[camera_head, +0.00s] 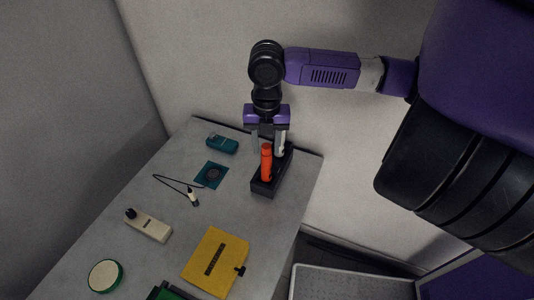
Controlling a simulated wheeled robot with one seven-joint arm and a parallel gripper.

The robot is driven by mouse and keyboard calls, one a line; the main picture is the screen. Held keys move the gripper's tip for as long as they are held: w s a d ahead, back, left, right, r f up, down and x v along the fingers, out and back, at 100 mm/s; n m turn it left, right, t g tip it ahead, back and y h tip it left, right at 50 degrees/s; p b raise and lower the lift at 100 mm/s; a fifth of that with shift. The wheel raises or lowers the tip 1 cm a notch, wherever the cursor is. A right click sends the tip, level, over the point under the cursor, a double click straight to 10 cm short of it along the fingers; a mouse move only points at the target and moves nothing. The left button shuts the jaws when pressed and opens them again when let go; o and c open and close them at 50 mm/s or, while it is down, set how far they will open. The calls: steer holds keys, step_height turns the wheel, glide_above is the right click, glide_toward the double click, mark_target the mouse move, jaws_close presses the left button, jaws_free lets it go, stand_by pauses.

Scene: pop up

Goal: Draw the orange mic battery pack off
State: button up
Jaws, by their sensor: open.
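The orange battery pack (266,162) stands upright in a black holder (262,190) near the back right of the table. A white pack (281,143) stands in the same holder behind it, partly hidden by my gripper. My gripper (266,142) points down over the holder with its jaws open. Its fingers are at the height of the orange pack's upper part. I cannot tell from this view whether they are around the orange pack or just behind it.
Walls stand behind. A grey-topped bin (350,285) is beyond the right edge.

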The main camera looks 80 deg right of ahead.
mark_target(267, 146)
jaws_close()
steer(key=shift+r, duration=0.4)
steer(key=shift+r+p, duration=2.9)
steer(key=shift+r, duration=0.6)
